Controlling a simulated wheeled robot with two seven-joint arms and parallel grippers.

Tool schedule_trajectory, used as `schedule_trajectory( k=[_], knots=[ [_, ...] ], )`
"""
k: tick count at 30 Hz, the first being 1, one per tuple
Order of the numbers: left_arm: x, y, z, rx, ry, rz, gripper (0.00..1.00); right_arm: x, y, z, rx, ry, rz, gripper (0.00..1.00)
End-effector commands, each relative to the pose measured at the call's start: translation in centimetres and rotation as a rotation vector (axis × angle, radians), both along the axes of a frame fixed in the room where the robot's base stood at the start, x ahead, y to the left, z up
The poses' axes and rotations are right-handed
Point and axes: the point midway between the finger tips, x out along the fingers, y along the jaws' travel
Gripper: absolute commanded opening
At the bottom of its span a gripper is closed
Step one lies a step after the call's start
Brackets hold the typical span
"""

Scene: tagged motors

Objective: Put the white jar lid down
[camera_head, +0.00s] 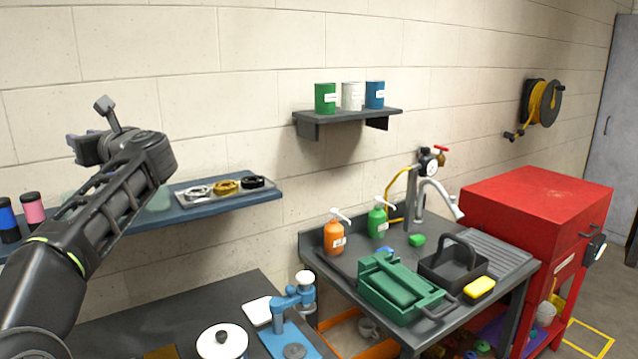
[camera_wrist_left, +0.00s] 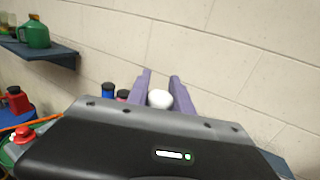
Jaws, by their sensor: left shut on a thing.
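My left gripper (camera_wrist_left: 161,84) is shut on the white jar lid (camera_wrist_left: 160,98), which shows as a white rounded shape between the purple fingers in the left wrist view. In the head view my left gripper (camera_head: 76,148) is raised in front of the wall, above the blue wall shelf (camera_head: 235,197). Its fingers are mostly hidden behind the wrist there, and I cannot make out the lid. A pale green translucent jar (camera_head: 160,199) stands on the shelf, partly behind my arm. My right gripper is not in view.
A tray (camera_head: 181,199) with silver, gold and black rings sits on the shelf's right part. Blue (camera_head: 8,219) and pink (camera_head: 32,208) black-capped bottles stand at its left. Below is a dark bench (camera_head: 130,325) with a blue press (camera_head: 292,300) and a white round container (camera_head: 222,343).

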Motion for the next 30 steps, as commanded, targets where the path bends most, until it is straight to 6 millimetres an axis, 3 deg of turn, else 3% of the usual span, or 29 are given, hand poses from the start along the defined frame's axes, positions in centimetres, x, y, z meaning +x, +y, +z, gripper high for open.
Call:
schedule_trajectory(
  k=[8, 14, 17, 20, 24, 30],
  knots=[
    [2.6, -4.4, -2.4, 0.000, 0.010, -0.074, 0.00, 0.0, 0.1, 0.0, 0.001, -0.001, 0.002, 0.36],
    [5.0, -8.2, -6.1, 0.001, 0.012, -0.162, 0.00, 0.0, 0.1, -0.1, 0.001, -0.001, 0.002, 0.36],
    [6.3, -10.6, -9.0, 0.001, 0.014, -0.226, 0.00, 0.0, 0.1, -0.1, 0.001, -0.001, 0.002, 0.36],
    [7.7, -13.7, -13.2, 0.001, 0.018, -0.320, 0.00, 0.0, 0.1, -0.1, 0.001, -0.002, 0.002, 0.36],
    [8.6, -18.8, -20.6, 0.000, 0.021, -0.494, 0.00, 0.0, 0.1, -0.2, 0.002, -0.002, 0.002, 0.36],
    [6.8, -26.3, -31.1, -0.006, 0.022, -0.768, 0.00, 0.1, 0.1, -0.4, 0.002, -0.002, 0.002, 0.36]
  ],
)
